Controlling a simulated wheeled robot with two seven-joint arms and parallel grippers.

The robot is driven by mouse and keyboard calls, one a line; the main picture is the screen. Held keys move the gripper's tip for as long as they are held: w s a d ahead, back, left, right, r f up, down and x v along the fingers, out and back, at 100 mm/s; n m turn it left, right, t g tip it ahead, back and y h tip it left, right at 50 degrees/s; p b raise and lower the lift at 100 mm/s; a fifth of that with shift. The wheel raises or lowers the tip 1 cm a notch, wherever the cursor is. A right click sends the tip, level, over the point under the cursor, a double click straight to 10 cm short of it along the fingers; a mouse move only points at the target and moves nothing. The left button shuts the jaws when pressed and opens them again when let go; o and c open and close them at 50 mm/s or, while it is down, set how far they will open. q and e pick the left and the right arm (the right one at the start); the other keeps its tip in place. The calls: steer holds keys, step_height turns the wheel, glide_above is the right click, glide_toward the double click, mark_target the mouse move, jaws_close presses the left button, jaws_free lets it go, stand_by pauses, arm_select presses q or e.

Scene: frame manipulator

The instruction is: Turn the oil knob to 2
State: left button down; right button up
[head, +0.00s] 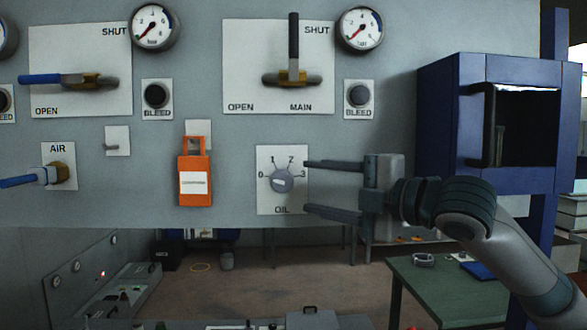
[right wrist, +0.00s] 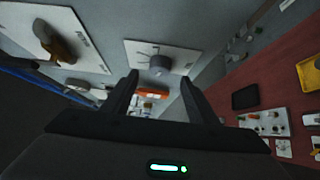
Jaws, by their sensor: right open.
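The oil knob (head: 282,180) is a small grey dial on a white plate (head: 263,207) marked 0, 1, 2, 3 and OIL. Its exact pointer setting is too small to tell. My right gripper (head: 318,188) is open and empty, just right of the knob, with one finger above and one below the knob's height. In the right wrist view the knob (right wrist: 159,66) shows beyond and between the open fingertips (right wrist: 158,80), apart from them. My left gripper is not in view.
An orange tag (head: 194,187) hangs left of the oil plate. The main valve handle (head: 293,60) is above, and the air valve (head: 50,175) is far left. A blue cabinet (head: 440,120) stands right, near my right arm. A green table (head: 440,290) is below.

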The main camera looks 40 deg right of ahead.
mark_target(288, 183)
steer(key=p+x, duration=0.2)
steer(key=x, duration=0.2)
steer(key=shift+w+r+p, duration=0.15)
steer(key=shift+p, duration=0.15)
steer(key=shift+p+x, duration=0.4)
steer(key=shift+x, duration=0.55)
steer(key=shift+a, duration=0.1)
steer(key=shift+f, duration=0.2)
steer(key=c, duration=1.1)
